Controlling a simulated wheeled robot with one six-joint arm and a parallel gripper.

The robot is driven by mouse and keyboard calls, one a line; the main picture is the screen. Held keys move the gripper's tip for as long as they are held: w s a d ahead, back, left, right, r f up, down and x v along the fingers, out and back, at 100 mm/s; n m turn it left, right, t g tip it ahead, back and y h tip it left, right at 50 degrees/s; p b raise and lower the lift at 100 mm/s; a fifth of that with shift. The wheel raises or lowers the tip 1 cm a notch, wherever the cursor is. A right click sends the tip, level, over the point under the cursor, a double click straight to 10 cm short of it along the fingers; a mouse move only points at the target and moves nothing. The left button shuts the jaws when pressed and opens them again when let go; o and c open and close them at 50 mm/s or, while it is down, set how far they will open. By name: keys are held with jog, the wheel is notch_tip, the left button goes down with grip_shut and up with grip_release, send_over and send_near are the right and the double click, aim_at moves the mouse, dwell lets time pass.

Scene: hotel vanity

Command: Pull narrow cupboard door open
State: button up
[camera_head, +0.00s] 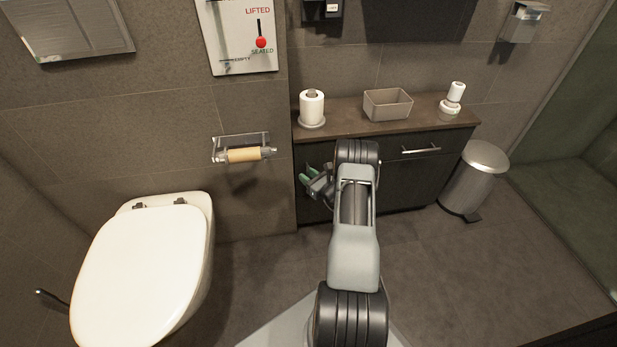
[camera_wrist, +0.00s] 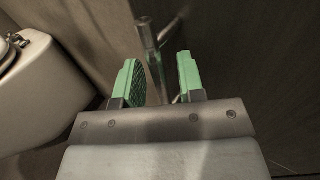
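The narrow cupboard door (camera_head: 312,206) is the dark front at the left end of the vanity, mostly behind my arm in the head view. In the wrist view a dark door surface (camera_wrist: 255,60) fills the right side. A metal bar handle (camera_wrist: 150,42) stands out from it, and its near end lies between my fingertips. My gripper (camera_wrist: 160,80) is open, with one green finger on each side of the bar. No firm contact shows. My gripper also shows in the head view (camera_head: 309,175), at the left of the vanity front, partly hidden by my arm.
A drawer with a bar handle (camera_head: 421,150) is to the right. The counter (camera_head: 345,112) holds a toilet roll (camera_head: 312,106), a box (camera_head: 388,104) and a bottle (camera_head: 452,98). The toilet (camera_head: 145,265) stands left, a pedal bin (camera_head: 474,180) right. A roll holder (camera_head: 243,150) juts from the wall.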

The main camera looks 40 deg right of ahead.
grip_shut()
dwell(0.6)
